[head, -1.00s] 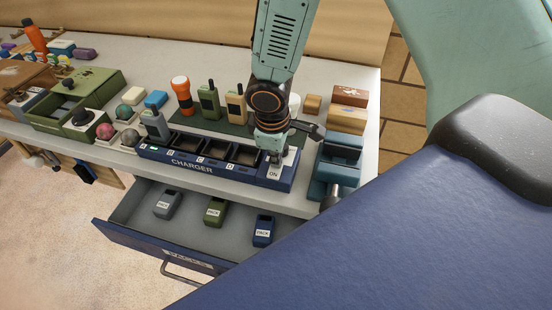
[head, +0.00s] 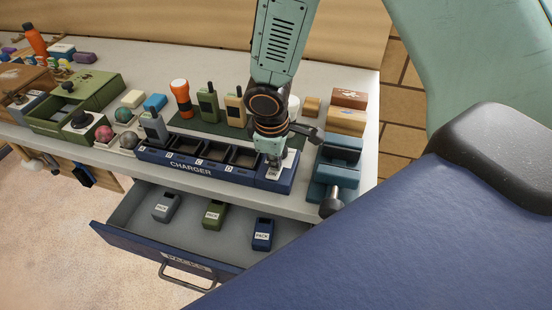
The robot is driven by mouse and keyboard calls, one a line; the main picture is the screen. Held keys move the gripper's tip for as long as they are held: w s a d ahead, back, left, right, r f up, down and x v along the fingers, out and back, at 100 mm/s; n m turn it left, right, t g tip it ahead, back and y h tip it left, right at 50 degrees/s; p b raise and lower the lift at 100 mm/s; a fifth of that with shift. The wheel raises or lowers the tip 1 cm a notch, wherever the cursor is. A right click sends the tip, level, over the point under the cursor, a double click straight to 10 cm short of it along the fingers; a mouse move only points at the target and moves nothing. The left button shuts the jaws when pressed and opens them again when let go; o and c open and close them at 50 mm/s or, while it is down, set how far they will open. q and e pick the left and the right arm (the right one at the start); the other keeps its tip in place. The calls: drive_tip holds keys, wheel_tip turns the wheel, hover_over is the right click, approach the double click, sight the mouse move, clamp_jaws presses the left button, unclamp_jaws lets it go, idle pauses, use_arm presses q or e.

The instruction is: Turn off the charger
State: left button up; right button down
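The charger (head: 200,168) is a dark blue box with a row of bays at the table's front edge, marked CHARGER. A grey radio (head: 153,127) stands at its leftmost bay; the other bays look empty. The switch (head: 273,172) with a white plate is at the charger's right end. My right gripper (head: 273,163) points down right over the switch, at or touching it, and covers most of the plate, so its label is hidden. I cannot tell whether the fingers are open or shut. My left gripper is out of view.
An open drawer (head: 190,222) below the charger holds grey, green and blue packs. A blue vise (head: 335,168) stands close right of the switch. Two handheld radios (head: 208,105) and an orange flashlight (head: 181,97) stand behind on a green mat.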

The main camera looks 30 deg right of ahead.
sight(273, 176)
drive_tip(key=shift+s+a, duration=0.5)
drive_tip(key=shift+s, duration=0.05)
drive_tip(key=shift+w+d+r, duration=0.1)
drive_tip(key=shift+r+p, duration=0.5)
drive_tip(key=shift+p, duration=0.2)
drive_tip(key=r+p, duration=0.3)
drive_tip(key=shift+s+a+r, duration=0.25)
drive_tip(key=shift+s+a, duration=0.1)
drive_tip(key=shift+a, duration=0.05)
wheel_tip(273, 176, up, 9)
drive_tip(key=s+a+p, duration=0.1)
drive_tip(key=p, duration=0.4)
drive_tip(key=shift+r, duration=0.15)
drive_tip(key=shift+a, duration=0.1)
